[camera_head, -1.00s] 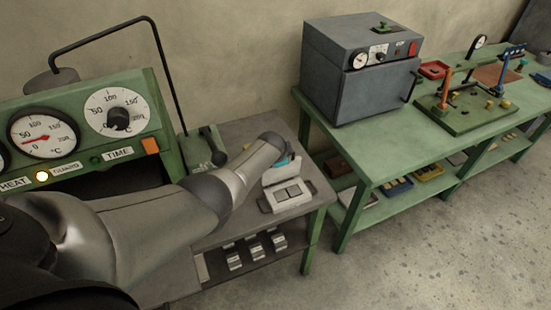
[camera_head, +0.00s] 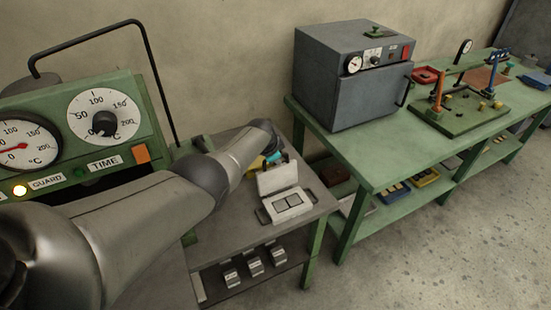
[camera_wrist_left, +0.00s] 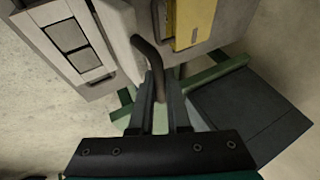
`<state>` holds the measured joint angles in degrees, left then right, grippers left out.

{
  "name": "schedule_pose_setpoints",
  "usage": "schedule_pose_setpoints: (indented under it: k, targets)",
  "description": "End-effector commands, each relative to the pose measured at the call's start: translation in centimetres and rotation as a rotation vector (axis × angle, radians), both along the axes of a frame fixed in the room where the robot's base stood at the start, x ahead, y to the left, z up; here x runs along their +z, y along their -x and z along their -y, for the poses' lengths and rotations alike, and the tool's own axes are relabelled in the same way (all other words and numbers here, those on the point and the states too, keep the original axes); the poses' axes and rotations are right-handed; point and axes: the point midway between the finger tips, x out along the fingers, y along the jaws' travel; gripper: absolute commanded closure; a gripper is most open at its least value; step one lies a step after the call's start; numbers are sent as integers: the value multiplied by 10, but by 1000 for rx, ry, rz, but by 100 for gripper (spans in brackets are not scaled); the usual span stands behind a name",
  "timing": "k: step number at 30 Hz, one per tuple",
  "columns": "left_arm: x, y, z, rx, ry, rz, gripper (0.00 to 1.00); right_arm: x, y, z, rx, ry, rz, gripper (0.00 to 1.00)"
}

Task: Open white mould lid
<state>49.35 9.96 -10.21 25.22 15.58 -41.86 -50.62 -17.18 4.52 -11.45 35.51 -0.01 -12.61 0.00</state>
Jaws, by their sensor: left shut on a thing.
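The white mould's base (camera_head: 288,204) sits on the grey table with two grey square cavities showing. Its lid (camera_head: 277,178) stands raised along the back edge, tilted up from the base. In the left wrist view the base (camera_wrist_left: 72,44) is at upper left and the lid (camera_wrist_left: 124,35) shows almost edge-on beside it. My left gripper (camera_wrist_left: 160,78) is shut on the lid's dark curved handle (camera_wrist_left: 147,52). In the head view my forearm hides most of that gripper behind the lid. My right gripper is not in view.
A green press panel with dials (camera_head: 100,125) stands at left, near my arm. A yellow object (camera_wrist_left: 192,22) is close behind the lid. A grey oven (camera_head: 350,80) stands on the green bench (camera_head: 385,165) at right. Metal blocks (camera_head: 255,266) are on the shelf below.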

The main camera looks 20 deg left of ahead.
Motion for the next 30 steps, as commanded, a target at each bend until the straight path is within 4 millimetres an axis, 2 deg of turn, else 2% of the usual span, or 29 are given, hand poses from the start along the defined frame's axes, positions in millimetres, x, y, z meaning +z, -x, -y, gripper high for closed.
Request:
schedule_pose_setpoints:
  k: [8, 9, 16, 25, 30]
  targets:
    - [-2, 2, 1, -1, 0, -6, 100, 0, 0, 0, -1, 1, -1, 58]
    - [-2, 2, 1, -1, 0, -6, 82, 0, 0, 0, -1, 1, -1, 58]
    - [-3, 2, 1, 0, 1, -7, 56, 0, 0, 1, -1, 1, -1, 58]
    - [-5, 4, 2, -1, 2, -13, 55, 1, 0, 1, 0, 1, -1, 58]
    - [2, 8, 2, -1, 3, -15, 55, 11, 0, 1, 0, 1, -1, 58]
